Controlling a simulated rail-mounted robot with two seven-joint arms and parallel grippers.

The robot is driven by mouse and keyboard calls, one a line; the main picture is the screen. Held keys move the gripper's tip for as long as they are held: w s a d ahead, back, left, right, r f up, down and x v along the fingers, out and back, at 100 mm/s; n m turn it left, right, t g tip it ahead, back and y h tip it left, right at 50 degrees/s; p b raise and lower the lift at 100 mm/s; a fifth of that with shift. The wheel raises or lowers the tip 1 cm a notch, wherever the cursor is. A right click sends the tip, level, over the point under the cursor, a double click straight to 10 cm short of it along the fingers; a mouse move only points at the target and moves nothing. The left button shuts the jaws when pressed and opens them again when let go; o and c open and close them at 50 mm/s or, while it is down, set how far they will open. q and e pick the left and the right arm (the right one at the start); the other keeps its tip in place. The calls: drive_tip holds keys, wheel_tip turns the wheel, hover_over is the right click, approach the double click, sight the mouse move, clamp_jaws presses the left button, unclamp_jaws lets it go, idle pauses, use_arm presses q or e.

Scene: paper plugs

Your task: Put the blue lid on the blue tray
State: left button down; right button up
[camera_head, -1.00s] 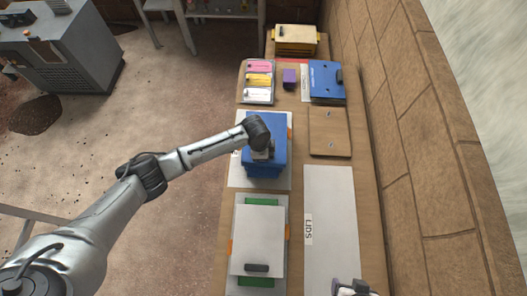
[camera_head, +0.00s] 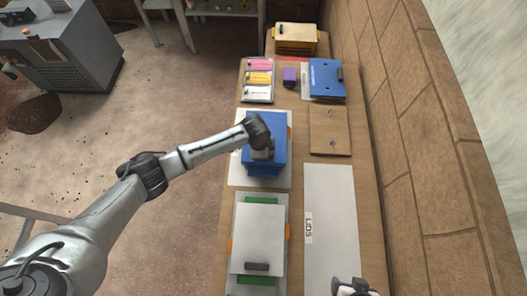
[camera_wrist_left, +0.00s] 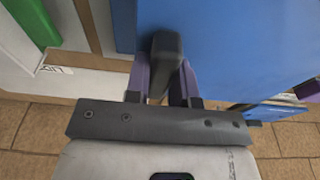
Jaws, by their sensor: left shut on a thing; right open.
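The blue lid (camera_head: 265,130) is a flat blue panel with a dark handle, above the white mat in the middle of the table. My left gripper (camera_head: 262,153) is shut on the handle, which shows between its fingers (camera_wrist_left: 163,80) in the left wrist view. The lid (camera_wrist_left: 240,45) fills much of that view. Blue sides of the tray (camera_head: 263,171) show below the lid's near edge; the rest is hidden. I cannot tell whether lid and tray touch. My right gripper (camera_head: 352,288) is open at the bottom edge, partly cut off.
A pale panel with a dark handle (camera_head: 258,235) lies over a green tray (camera_head: 258,280) in front. A bare sheet marked LIDS (camera_head: 333,220) lies to the right. Beyond are a wooden board (camera_head: 330,130), another blue panel (camera_head: 325,82), a purple block (camera_head: 289,77) and a card holder (camera_head: 258,95).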

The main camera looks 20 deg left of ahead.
use_arm(q)
drive_tip(key=shift+f, duration=0.45)
idle(0.3)
drive_tip(key=c, duration=0.9)
unclamp_jaws()
drive_tip(key=shift+r, duration=0.1)
drive_tip(key=shift+s+a+r+p, duration=0.15)
drive_tip(key=shift+a+r, duration=0.15)
drive_tip(key=shift+r, duration=1.95)
drive_tip(key=shift+s+a+r+p, duration=0.1)
drive_tip(key=shift+a+r, duration=0.25)
drive_tip(key=shift+r, duration=1.9)
drive_tip(key=shift+s+a+r+p, duration=0.15)
drive_tip(key=shift+a+r, duration=0.15)
drive_tip(key=shift+r, duration=1.95)
